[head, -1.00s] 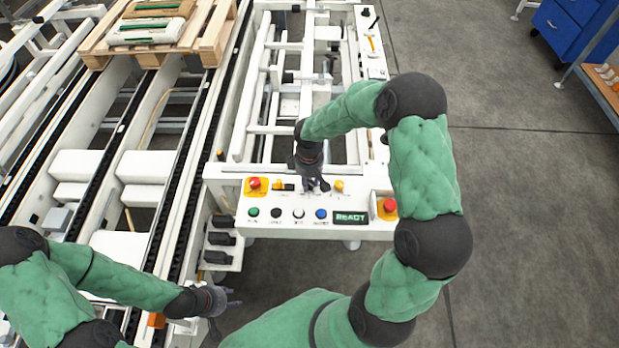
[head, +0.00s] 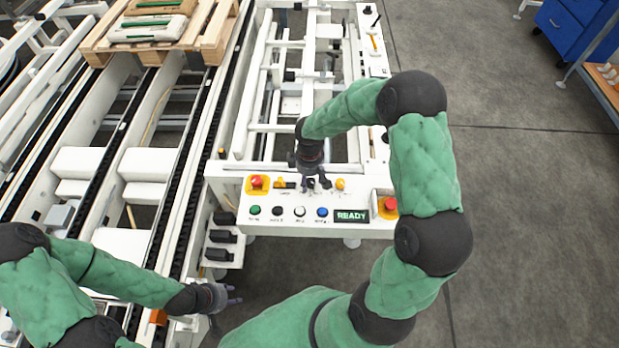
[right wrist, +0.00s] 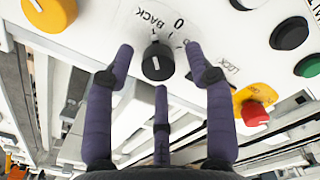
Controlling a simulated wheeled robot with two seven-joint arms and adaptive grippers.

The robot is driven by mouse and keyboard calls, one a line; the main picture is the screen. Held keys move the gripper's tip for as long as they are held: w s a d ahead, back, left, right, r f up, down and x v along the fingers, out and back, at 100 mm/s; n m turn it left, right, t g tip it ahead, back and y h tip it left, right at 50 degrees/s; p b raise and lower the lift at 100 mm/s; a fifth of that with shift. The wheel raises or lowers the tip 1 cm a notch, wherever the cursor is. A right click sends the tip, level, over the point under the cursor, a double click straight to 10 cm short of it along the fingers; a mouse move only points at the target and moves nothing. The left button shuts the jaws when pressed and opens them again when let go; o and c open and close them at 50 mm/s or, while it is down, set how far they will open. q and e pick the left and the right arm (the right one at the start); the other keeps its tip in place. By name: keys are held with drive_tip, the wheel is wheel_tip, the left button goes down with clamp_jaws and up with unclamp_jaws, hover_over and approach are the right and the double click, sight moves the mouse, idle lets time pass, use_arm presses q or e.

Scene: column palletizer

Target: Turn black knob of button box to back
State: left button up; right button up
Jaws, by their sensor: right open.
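The button box (head: 290,226) is a white panel at the front end of the conveyor frame. Its black knob (right wrist: 157,61) is round with a white mark, below the "BACK" and "0" lettering in the right wrist view. My right gripper (head: 318,184) is over the upper middle of the panel in the head view. In the right wrist view its purple fingers (right wrist: 159,66) are spread around the knob, with gaps at both sides. Whether any finger touches it, I cannot tell. My left gripper (head: 236,294) is empty, its fingers apart, low and left of the box.
A yellow knob (head: 340,184) is just right of my right gripper. Red emergency stops (head: 257,182) and (head: 389,205) flank the panel. A row of buttons (head: 299,211) and a "READY" display (head: 351,216) lie below.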

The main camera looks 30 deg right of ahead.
sight(310, 181)
wheel_tip(310, 181, up, 12)
idle(0.6)
idle(0.5)
